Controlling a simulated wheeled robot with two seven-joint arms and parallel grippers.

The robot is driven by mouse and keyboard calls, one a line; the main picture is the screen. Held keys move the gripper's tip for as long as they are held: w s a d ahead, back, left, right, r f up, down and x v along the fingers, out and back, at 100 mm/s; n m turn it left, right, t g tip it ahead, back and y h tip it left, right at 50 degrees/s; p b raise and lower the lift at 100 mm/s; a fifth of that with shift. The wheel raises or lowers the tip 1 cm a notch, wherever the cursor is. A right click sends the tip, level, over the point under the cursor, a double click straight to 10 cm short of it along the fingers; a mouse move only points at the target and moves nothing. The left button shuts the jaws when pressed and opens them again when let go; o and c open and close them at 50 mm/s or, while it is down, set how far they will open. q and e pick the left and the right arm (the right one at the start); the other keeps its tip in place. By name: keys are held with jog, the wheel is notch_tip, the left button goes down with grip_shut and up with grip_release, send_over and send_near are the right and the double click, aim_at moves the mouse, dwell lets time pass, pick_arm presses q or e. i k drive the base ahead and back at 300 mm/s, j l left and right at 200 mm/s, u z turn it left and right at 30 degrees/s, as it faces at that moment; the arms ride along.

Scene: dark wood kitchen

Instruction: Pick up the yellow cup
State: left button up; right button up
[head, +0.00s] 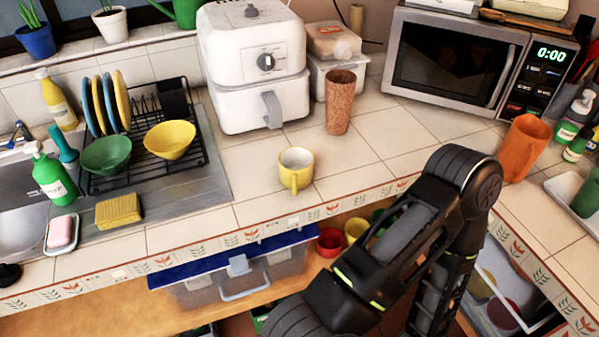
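The yellow cup (296,170) stands upright on the tiled counter near its front edge, left of the picture's middle. Its outside is yellow, its inside is pale, and its handle faces the front. Nothing touches it. One of my black arms fills the lower right middle, in front of the counter and to the right of the cup. Its gripper does not show, and my other gripper is also out of view.
A brown tumbler (339,101) stands behind the cup, and a white air fryer (253,62) behind left. A dish rack with a yellow bowl (170,139) is at the left. Counter beside the cup is clear.

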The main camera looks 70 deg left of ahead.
aim_at(296, 163)
jog(key=i+l+u, duration=0.15)
jog(key=u, duration=2.65)
